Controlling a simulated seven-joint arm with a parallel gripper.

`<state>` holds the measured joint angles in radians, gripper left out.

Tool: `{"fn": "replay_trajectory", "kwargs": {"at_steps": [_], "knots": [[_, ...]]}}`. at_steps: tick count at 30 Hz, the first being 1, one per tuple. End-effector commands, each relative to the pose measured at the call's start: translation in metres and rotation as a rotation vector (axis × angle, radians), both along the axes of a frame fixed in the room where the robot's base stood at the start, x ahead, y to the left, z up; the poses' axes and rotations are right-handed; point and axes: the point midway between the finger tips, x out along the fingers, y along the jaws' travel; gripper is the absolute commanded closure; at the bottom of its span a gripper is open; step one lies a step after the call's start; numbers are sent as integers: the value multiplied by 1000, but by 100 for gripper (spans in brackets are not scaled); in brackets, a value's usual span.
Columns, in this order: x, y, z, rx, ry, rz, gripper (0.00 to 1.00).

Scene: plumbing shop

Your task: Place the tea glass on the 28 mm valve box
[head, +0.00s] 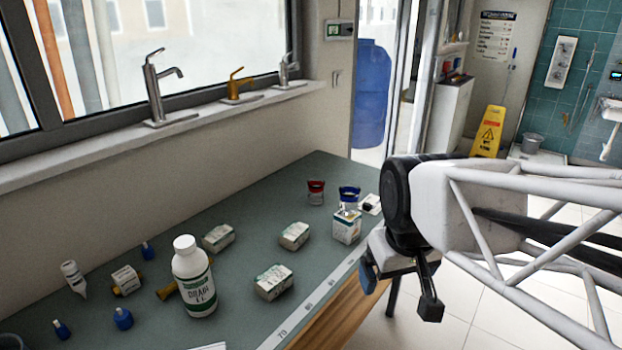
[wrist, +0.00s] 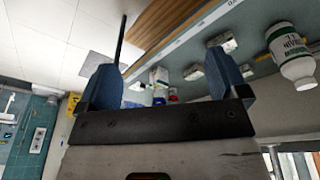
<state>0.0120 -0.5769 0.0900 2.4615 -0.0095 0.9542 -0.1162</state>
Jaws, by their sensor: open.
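A clear tea glass with a blue rim (head: 349,194) shows at the top of a white and green box (head: 346,230) near the counter's right end. It looks to stand on that box, but I cannot rule out that it is just behind it. A second glass with a red rim (head: 316,193) stands on the counter to its left. Other similar boxes are a back box (head: 218,238), a middle box (head: 294,236) and a front box (head: 273,282). I cannot read which is 28 mm. My gripper (head: 401,288) is open and empty, right of the glasses, beyond the counter edge.
A white bottle (head: 195,280) stands upright on the counter (head: 255,225). Blue-capped items, a small dropper bottle (head: 73,278) and brass fittings lie at left. A small white card with a dark item (head: 370,204) lies behind the blue-rimmed glass. Taps stand on the sill.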

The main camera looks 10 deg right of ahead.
Motion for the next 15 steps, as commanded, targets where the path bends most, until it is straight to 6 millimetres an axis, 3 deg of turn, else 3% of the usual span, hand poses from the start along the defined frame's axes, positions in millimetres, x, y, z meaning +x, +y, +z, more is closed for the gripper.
{"fn": "replay_trajectory", "kwargs": {"at_steps": [6, 15], "knots": [[-31, 1, -13, 24, -19, -106, 8], [-36, 2, -16, 29, -21, -128, 8]]}}
